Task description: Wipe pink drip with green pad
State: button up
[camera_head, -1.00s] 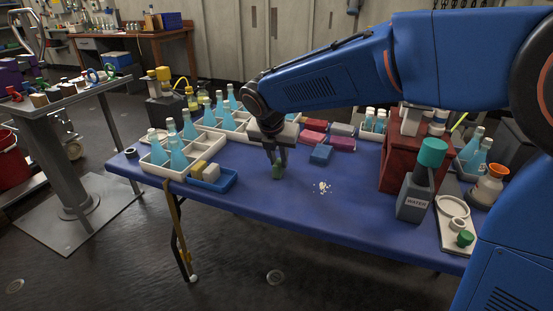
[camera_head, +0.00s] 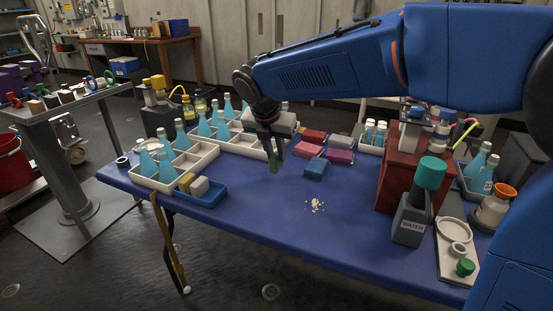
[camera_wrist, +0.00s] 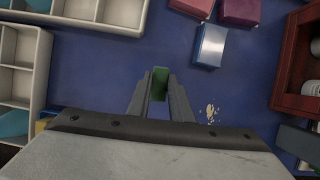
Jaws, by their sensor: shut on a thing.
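My gripper (camera_head: 272,155) is shut on the green pad (camera_head: 274,166) and holds it over the blue table, just right of the white divided trays. In the wrist view the green pad (camera_wrist: 159,84) sits between my two fingers (camera_wrist: 160,100). I cannot tell whether the pad touches the table. I see no pink drip in these frames; it may be hidden. A patch of pale crumbs (camera_head: 315,205) lies on the table to the right of the pad and nearer the front. It also shows in the wrist view (camera_wrist: 211,113), right of my fingers.
A blue block (camera_head: 316,168) and several pink, red and grey blocks lie behind and right of the pad. White trays (camera_head: 203,154) with bottles and a blue tray (camera_head: 214,199) stand left. The table's front middle is clear.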

jog(key=shift+r, duration=1.6)
